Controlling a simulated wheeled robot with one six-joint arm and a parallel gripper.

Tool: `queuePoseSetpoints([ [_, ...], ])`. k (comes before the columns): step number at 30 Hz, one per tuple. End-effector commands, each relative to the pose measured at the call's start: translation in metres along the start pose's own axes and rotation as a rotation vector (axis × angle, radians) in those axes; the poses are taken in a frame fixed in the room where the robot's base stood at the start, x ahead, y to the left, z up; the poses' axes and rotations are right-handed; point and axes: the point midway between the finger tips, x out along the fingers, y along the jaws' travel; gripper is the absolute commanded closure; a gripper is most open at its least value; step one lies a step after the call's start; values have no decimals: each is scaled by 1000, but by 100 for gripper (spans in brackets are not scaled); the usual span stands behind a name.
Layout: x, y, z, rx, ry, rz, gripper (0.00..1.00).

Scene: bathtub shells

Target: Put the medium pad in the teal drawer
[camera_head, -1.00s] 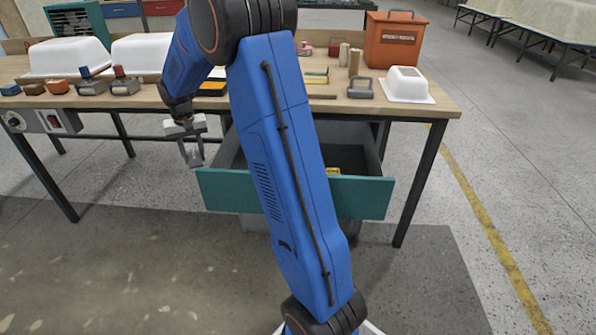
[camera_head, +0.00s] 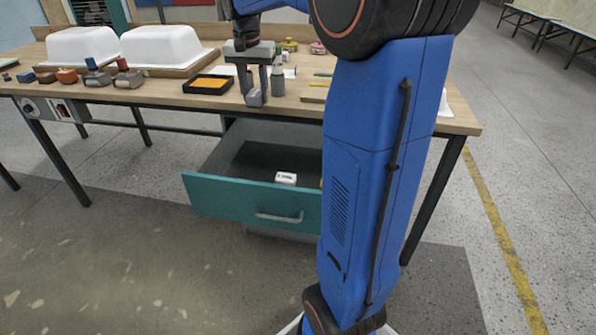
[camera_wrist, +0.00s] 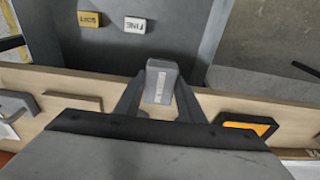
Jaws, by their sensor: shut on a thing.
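My gripper (camera_head: 257,84) points down near the front edge of the workbench, in front of a grey bottle. It is shut on a small grey block (camera_wrist: 160,82), which also shows below the fingers in the head view (camera_head: 254,98). The block has a pale label that I cannot read, so I cannot confirm it is the medium pad. The teal drawer (camera_head: 225,196) is pulled open below the bench. A white pad marked FINE (camera_wrist: 135,25) and a yellow pad marked SOFT (camera_wrist: 89,19) lie inside. The white pad shows in the head view (camera_head: 286,178); my arm hides the drawer's right part.
A black tray with an orange inside (camera_head: 208,84) is left of my gripper on the bench (camera_head: 160,97). Two white tub shells (camera_head: 165,47) and several sanding blocks stand further left. The grey bottle (camera_head: 278,80) stands close by. The drawer has free floor.

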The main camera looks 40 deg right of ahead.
Motion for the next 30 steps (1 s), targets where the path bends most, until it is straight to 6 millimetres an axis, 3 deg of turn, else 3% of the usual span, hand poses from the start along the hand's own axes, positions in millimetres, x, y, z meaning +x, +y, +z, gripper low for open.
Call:
queuePoseSetpoints([
  [30, 210, 0, 26, -2, -3, 3, 85],
])
